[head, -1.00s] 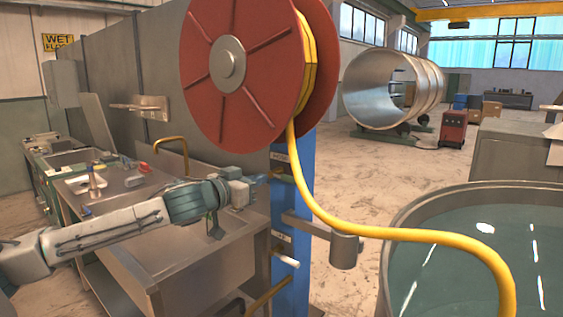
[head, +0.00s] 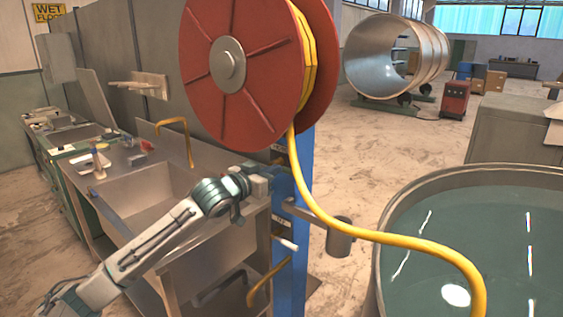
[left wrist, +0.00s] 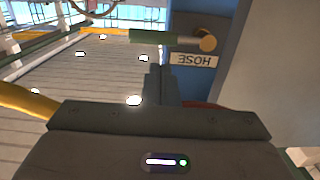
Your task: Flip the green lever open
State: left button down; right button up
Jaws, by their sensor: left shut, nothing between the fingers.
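The green lever (left wrist: 155,37) shows in the left wrist view, lying sideways from a brass pivot (left wrist: 207,42) on the blue post, above an upside-down label reading HOSE (left wrist: 193,61). In the head view I cannot make the lever out clearly near my gripper. My left gripper (left wrist: 160,82) is shut and empty. Its fingertips appear just below the lever in the wrist view; I cannot tell whether they touch it. In the head view the left gripper (head: 278,183) is in front of the blue post (head: 291,265). My right gripper is not in view.
A red hose reel (head: 235,75) is above the gripper. Its yellow hose (head: 345,229) runs down to a water tank (head: 480,240) at right. A white-handled lever (head: 287,243) is lower on the post. A steel sink bench (head: 150,195) stands at left.

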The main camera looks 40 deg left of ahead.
pick_arm(q)
jog(key=shift+w+d+p, duration=0.15)
jog(key=shift+w+p, duration=0.25)
jog(key=shift+w, duration=0.6)
jog(key=shift+w+d+p, duration=0.1)
jog(key=shift+w+p, duration=0.3)
jog(key=shift+w, duration=0.55)
jog(key=shift+d+f+m, duration=0.1)
jog(key=shift+f+m, duration=0.35)
jog(key=shift+m, duration=0.25)
jog(key=a+f+m+b, duration=0.4)
jog(key=f+m, duration=0.4)
jog(key=m, duration=0.7)
jog(key=shift+t+y+b, duration=0.3)
jog(key=shift+b, duration=0.5)
jog(key=shift+w+a, duration=0.1)
